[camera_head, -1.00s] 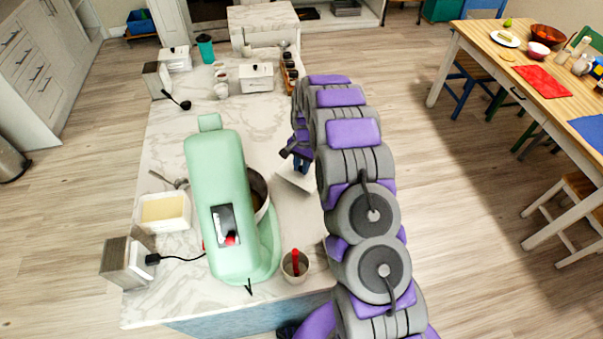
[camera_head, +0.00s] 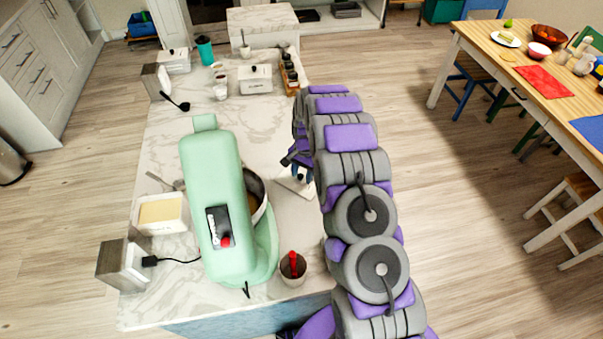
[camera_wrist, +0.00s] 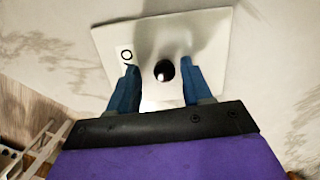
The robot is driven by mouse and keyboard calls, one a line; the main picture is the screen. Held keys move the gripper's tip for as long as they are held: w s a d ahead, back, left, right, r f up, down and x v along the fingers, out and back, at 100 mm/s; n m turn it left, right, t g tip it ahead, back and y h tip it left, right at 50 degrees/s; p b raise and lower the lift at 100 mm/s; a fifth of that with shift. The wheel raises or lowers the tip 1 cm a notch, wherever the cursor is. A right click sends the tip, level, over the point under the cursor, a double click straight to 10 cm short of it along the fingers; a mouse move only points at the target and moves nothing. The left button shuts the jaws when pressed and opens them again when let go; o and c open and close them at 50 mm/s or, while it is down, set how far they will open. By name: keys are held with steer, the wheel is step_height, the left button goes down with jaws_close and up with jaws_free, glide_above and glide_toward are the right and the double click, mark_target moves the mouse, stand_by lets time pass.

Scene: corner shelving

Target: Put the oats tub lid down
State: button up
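The oats tub lid (camera_wrist: 205,48) is a white square plate with a black knob (camera_wrist: 164,71); it appears to lie on the marble counter. In the head view the lid (camera_head: 294,187) shows just below my gripper (camera_head: 299,168), right of the mixer. In the wrist view my gripper (camera_wrist: 160,68) has its blue fingers spread on either side of the knob, with a gap on each side. A white tub without a lid (camera_head: 160,228), holding pale contents, stands left of the mixer.
A green stand mixer (camera_head: 215,190) with a bowl fills the middle of the counter (camera_head: 180,285). A cup with a red item (camera_head: 292,270) stands near the front edge. White lidded boxes (camera_head: 255,80) and a spice rack (camera_head: 291,78) stand farther back.

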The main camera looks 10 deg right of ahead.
mark_target(304, 177)
steer(key=shift+a, duration=0.1)
steer(key=shift+w+a+r, duration=0.1)
steer(key=shift+r, duration=0.55)
step_height(304, 177, up, 10)
steer(key=d+p, duration=0.1)
steer(key=p, duration=0.1)
steer(key=s+a+r+n, duration=0.2)
steer(key=s+r+n, duration=0.1)
steer(key=s+r, duration=0.8)
steer(key=s+r+n, duration=0.3)
steer(key=s+r, duration=0.2)
steer(key=s, duration=1.2)
steer(key=s+r+n+h, duration=0.1)
steer(key=s+r, duration=0.4)
steer(key=s, duration=1.2)
steer(key=shift+s+d+r+n+g, duration=0.25)
steer(key=shift+d+n+g, duration=0.2)
steer(key=shift+n, duration=0.45)
